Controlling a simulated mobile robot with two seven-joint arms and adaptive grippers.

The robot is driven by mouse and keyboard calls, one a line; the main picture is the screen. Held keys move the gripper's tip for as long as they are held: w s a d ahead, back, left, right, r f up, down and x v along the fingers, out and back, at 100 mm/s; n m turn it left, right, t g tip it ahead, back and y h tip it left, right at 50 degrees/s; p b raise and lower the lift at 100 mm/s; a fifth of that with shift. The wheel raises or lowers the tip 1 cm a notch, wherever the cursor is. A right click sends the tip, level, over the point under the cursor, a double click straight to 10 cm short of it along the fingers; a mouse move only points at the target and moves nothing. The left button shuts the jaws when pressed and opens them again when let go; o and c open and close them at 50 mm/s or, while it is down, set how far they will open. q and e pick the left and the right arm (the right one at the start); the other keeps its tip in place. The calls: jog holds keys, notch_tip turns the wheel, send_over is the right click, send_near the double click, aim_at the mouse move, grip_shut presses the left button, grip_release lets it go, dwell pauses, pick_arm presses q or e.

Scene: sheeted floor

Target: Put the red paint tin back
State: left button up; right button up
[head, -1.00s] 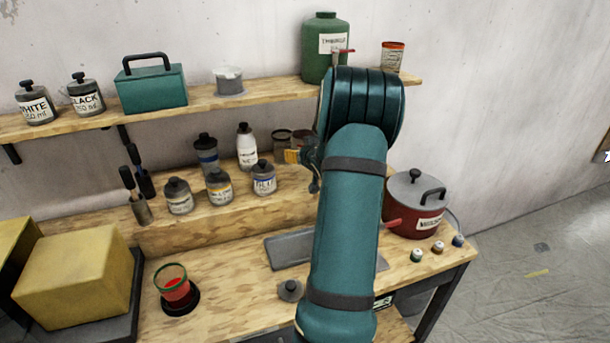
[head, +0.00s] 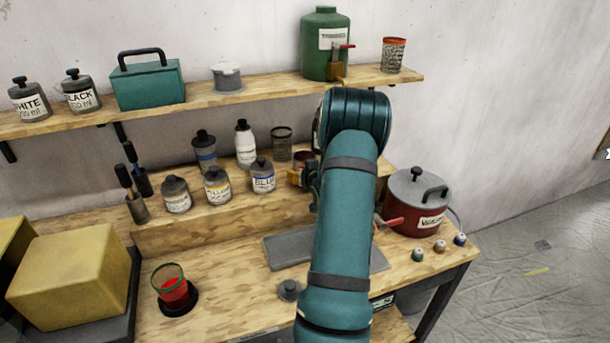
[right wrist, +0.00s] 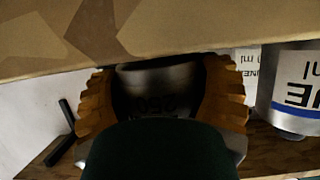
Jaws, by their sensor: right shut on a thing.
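My right gripper (head: 297,177) is shut on a paint tin (right wrist: 158,80), just right of the blue-labelled tin (head: 263,177) at the raised step (head: 235,222). In the head view a reddish-brown part of the held tin shows above the fingers; my arm hides the rest. The right wrist view shows its grey body and part of a "250" label between the orange fingers. The colour name is hidden, and I cannot tell whether the tin touches the step. My left gripper is not in view.
Yellow-labelled (head: 217,187) and grey (head: 176,196) tins stand left of the blue one. A glass jar (head: 281,145) and a white bottle (head: 245,145) stand behind. A red pot (head: 414,207) is right of my arm. A glass with red liquid (head: 172,288) stands front left.

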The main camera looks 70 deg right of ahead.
jog(key=shift+f, duration=0.25)
jog(key=shift+f, duration=0.2)
jog(key=o, duration=1.3)
jog(key=shift+r, duration=0.1)
jog(key=shift+r, duration=0.15)
jog(key=v, duration=1.2)
